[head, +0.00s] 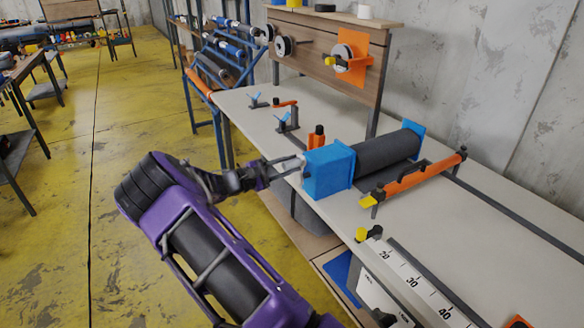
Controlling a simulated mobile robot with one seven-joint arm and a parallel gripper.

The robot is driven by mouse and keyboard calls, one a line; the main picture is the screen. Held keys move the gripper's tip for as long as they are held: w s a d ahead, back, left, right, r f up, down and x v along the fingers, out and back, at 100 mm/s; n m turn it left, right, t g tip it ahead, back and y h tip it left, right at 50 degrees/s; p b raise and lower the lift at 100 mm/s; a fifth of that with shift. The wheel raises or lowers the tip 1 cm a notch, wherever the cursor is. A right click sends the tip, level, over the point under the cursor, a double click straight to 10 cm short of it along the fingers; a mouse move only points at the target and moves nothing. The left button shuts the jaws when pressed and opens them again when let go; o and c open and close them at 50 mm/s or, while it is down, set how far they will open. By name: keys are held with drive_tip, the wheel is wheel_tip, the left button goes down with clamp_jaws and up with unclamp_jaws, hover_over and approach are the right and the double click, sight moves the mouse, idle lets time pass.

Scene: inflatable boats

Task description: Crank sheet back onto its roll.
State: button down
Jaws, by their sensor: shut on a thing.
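A dark grey roll (388,151) lies across the workbench between a blue end housing (328,171) and a blue end plate (413,135). A dark strip of sheet (368,184) shows flat on the bench just in front of the roll. My gripper (290,166) is at the left side of the blue housing, at the bench's left edge, and is shut on a crank handle there. The handle is mostly hidden by the fingers. My purple arm reaches up to it from the bottom of the picture.
A ruler (412,283) lies nearer. Small blue clamps (285,120) stand behind. A wooden back panel (325,65) holds tape reels. The yellow floor (120,150) at left is clear.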

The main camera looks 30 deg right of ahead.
drive_tip(key=shift+w+a+r+n, duration=0.1)
drive_tip(key=shift+w+r+n, duration=0.05)
drive_tip(key=shift+w+n, duration=0.9)
drive_tip(key=shift+s+n, duration=0.1)
drive_tip(key=shift+n, duration=0.15)
drive_tip(key=c, duration=0.6)
unclamp_jaws()
drive_tip(key=a, duration=0.5)
drive_tip(key=s+a, duration=0.1)
drive_tip(key=a, duration=1.1)
drive_tip(key=shift+s+a, duration=0.2)
drive_tip(key=shift+s, duration=0.05)
